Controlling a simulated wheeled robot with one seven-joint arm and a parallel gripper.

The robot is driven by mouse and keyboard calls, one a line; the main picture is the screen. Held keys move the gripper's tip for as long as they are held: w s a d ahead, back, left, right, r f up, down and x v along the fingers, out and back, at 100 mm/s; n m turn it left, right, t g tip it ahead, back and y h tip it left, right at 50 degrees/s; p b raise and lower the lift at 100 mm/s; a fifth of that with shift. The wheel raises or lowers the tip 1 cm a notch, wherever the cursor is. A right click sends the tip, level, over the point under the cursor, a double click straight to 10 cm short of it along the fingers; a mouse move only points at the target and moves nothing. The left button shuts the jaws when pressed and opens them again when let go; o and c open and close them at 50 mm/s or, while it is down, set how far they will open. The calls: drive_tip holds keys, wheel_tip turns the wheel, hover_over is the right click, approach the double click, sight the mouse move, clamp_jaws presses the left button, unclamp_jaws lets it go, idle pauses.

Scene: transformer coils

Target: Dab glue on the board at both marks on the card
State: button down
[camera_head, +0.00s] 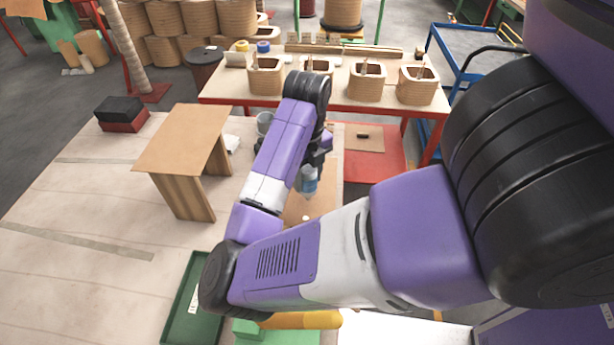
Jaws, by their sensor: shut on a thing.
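My gripper (314,160) is at the lower end of the arm, partly hidden by the wrist. It is shut on a blue-grey bottle (308,182), most likely the glue, held upright with its tip down. Below the bottle is a tan board (296,208) on the bench, largely hidden by my arm. A small white spot (305,218) shows just under the tip; I cannot tell whether it is glue or the bottle's nozzle. I cannot make out the card with its marks for certain.
A tan stand (185,138) with wooden legs is left of my arm. A grey cup (264,122) is behind the arm. A green tray (183,325) and a yellow cylinder (300,320) are near the front. Several coils stand on the red-framed table (330,108) behind.

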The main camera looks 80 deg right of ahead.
sight(307, 168)
drive_tip(key=shift+f+b, duration=0.4)
idle(0.6)
drive_tip(key=shift+r, duration=0.15)
idle(0.4)
drive_tip(key=shift+r+p, duration=2.1)
drive_tip(key=shift+r, duration=0.3)
drive_tip(key=shift+f, duration=0.1)
drive_tip(key=shift+f+b, duration=2.1)
drive_tip(key=shift+f+b, duration=0.35)
